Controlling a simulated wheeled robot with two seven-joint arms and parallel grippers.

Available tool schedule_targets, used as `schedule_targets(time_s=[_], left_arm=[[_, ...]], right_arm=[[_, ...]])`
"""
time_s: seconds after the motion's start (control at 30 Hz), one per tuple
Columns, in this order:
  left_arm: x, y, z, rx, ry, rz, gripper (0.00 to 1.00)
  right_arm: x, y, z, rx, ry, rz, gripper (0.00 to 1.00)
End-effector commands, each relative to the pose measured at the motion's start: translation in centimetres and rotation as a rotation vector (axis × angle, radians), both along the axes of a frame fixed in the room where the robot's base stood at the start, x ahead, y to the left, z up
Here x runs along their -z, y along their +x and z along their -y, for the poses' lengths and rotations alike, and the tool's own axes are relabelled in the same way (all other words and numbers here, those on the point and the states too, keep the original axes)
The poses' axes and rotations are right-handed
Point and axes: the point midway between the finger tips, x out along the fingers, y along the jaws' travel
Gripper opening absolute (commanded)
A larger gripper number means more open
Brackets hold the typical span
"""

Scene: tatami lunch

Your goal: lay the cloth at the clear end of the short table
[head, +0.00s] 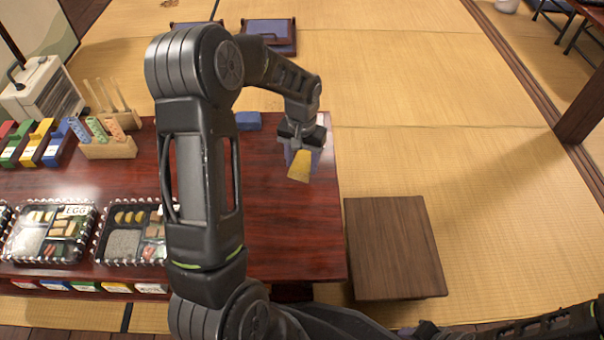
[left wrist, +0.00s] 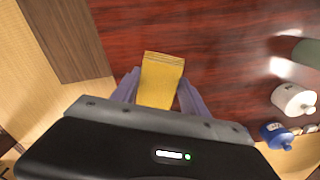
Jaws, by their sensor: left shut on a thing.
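My left gripper (head: 303,152) is shut on a folded yellow cloth (head: 300,166), which hangs below the fingers over the right end of the dark red table (head: 285,240). In the left wrist view the cloth (left wrist: 161,82) sits between the two purple-grey fingers (left wrist: 158,92), with bare red tabletop beyond it. I cannot tell whether the cloth touches the tabletop. The red table's right end is bare in front of the gripper.
A low brown wooden table (head: 395,245) stands on the tatami to the right, its top bare. Packed lunch boxes (head: 52,233), a wooden holder (head: 108,147) and coloured blocks (head: 38,143) fill the left.

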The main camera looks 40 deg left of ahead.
Motion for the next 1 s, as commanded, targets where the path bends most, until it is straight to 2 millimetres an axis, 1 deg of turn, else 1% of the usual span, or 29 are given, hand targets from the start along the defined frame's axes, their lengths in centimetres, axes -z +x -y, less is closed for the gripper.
schedule_targets(time_s=[0.07, 0.17, 0.3, 0.43, 0.73, 0.87, 0.9, 1.0], left_arm=[[0.0, 0.0, 0.0, 0.000, 0.000, 0.000, 0.14], [0.9, 0.0, 0.0, 0.000, 0.000, -0.001, 0.14], [3.3, -0.1, 0.0, 0.000, -0.001, -0.003, 0.14], [4.9, 0.0, 0.0, 0.001, 0.001, -0.001, 0.14], [5.0, 0.0, 0.0, 0.001, 0.000, 0.000, 0.14], [5.3, 0.0, 0.0, 0.001, 0.000, 0.000, 0.14], [5.3, 0.0, 0.0, 0.001, 0.000, 0.001, 0.54], [5.2, 0.0, 0.0, 0.001, 0.000, 0.000, 0.62]], right_arm=[[0.0, 0.0, 0.0, 0.000, 0.000, 0.000, 0.36], [0.5, 0.1, 0.0, 0.001, 0.000, 0.002, 0.36], [1.7, 0.2, 0.0, 0.002, -0.001, 0.006, 0.36], [2.5, 0.4, 0.0, 0.005, -0.002, 0.010, 0.36], [2.3, 0.4, -0.1, 0.005, -0.002, 0.012, 0.36], [2.5, 0.4, 0.0, 0.005, -0.002, 0.012, 0.36], [2.5, 0.4, 0.0, 0.005, -0.002, 0.012, 0.36], [2.5, 0.4, 0.0, 0.005, -0.002, 0.012, 0.36]])
